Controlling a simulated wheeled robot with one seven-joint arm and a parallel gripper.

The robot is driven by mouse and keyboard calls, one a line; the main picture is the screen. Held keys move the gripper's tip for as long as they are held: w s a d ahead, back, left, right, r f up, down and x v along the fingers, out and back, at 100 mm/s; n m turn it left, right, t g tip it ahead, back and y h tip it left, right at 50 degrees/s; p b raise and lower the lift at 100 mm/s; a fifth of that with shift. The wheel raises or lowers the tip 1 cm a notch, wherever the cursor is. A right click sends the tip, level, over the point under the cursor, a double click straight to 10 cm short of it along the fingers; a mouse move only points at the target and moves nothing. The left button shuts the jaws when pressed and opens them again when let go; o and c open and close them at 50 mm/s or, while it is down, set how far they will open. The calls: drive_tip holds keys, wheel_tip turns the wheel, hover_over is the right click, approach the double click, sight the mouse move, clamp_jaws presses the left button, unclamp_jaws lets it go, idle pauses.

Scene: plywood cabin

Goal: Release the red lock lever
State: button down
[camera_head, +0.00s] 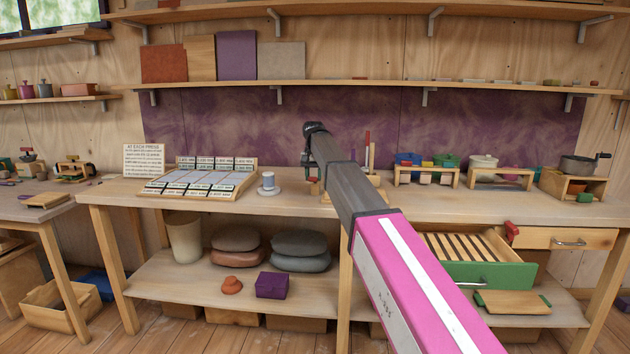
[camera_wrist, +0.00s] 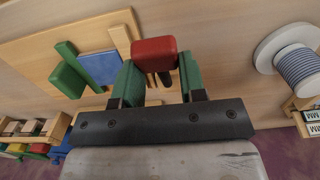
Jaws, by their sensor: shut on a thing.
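The red lever handle (camera_wrist: 153,49) is a rounded red block between the green fingertips of my gripper (camera_wrist: 158,76) in the wrist view. The gripper is shut on it. Dark pins show just below the handle, and its lower part is hidden. In the head view, the red piece (camera_head: 315,187) shows under my gripper (camera_head: 311,178), low over the bench. Beside it in the wrist view is a wooden fixture (camera_wrist: 35,55) with a blue block (camera_wrist: 98,68) and a green piece (camera_wrist: 66,80). My arm hides much of this fixture in the head view.
A striped spool (camera_head: 267,184) stands left of my gripper, near the label rack (camera_head: 200,178). Wooden stands with coloured pieces (camera_head: 427,172) are to the right. Below, a green-fronted drawer (camera_head: 490,274) is open, with another red piece (camera_head: 512,230) at its corner.

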drive_tip(key=shift+w+r+g, duration=0.3)
drive_tip(key=shift+g, duration=0.3)
drive_tip(key=c, duration=0.7)
unclamp_jaws()
